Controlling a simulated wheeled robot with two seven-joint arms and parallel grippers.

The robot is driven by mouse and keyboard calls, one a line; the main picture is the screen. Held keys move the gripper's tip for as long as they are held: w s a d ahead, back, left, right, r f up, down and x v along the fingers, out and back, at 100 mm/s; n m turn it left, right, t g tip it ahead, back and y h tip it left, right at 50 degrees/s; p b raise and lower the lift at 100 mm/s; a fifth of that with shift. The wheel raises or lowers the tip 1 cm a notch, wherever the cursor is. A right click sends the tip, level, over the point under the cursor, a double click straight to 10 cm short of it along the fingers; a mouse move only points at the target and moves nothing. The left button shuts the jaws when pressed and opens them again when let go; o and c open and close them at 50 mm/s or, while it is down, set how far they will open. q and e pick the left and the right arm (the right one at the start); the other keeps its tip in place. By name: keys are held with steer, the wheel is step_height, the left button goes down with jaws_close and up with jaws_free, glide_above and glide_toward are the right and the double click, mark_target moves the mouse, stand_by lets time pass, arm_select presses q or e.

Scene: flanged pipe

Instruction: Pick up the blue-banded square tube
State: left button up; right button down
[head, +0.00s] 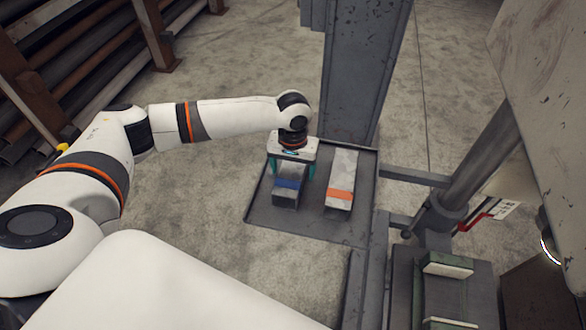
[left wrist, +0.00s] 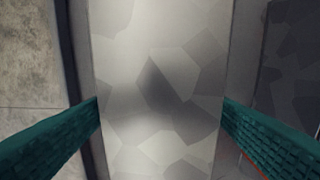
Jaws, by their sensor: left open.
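The blue-banded square tube (head: 288,184) lies on a dark grey tray in the head view, its blue band near its front end. A second square tube with an orange band (head: 341,182) lies beside it to the right. My left gripper (head: 291,172) is over the blue-banded tube, pointing down, with its teal fingers on either side of it. In the left wrist view the grey mottled top of the tube (left wrist: 155,90) fills the middle, with one finger at each side. The jaws are open, and gaps show between fingers and tube. My right gripper is not seen.
The dark tray (head: 306,222) has a low rim and stands by a grey steel column (head: 360,70). A pipe (head: 485,160) and a fixture with green-edged blocks (head: 447,264) stand to the right. A rack of dark bars (head: 85,60) is at the upper left.

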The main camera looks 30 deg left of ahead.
arm_select(q)
steer(key=shift+f, duration=0.65)
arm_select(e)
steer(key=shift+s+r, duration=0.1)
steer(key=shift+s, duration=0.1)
arm_select(q)
steer(key=c, duration=1.4)
steer(key=shift+c, duration=0.2)
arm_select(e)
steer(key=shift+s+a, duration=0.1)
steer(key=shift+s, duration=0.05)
arm_select(q)
steer(key=shift+w+r, duration=0.1)
steer(key=shift+r, duration=0.05)
